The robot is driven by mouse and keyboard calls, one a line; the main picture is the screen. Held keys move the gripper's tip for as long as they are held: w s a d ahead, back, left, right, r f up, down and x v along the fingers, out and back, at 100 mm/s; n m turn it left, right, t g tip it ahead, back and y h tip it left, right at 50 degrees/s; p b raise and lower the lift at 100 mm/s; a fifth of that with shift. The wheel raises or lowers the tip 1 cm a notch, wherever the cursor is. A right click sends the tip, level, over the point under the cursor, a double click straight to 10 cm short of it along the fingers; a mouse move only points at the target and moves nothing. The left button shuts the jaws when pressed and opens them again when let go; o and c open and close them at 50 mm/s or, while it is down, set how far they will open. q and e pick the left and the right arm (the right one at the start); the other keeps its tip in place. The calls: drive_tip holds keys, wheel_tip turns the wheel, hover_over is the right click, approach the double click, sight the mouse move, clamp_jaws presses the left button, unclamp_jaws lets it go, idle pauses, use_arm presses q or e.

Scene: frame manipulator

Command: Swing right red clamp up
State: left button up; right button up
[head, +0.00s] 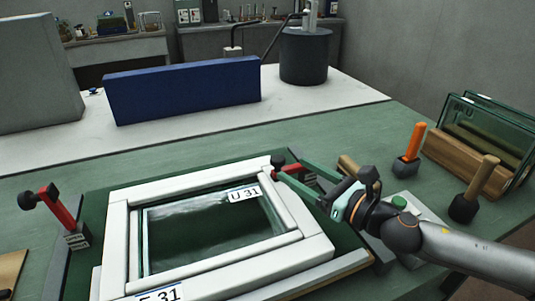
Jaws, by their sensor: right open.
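The right red clamp (292,169) is at the far right corner of the white frame (117,240). Its black tip (278,160) is over or on that corner; contact is hard to tell. My right gripper (293,176) reaches in from the right with its green fingers open around the clamp's red arm; whether they touch it is unclear. The left red clamp (58,207) stands at the left of the frame, its arm tilted up and its black tip away from the frame. My left gripper is out of view.
Glass (205,232) labelled U 31 lies inside the frame. To the right are an orange-handled tool (416,140), a wooden-handled mallet (483,178) and a wooden rack (465,160) holding glass panes.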

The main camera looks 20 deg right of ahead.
sight(283, 161)
drive_tip(key=shift+r+p+x, duration=0.2)
drive_tip(key=shift+p+x, duration=0.3)
drive_tip(key=shift+x, duration=1.8)
drive_tip(key=shift+p+x, duration=0.6)
drive_tip(key=shift+x, duration=1.9)
drive_tip(key=shift+f, duration=0.15)
drive_tip(key=shift+c, duration=0.3)
clamp_jaws()
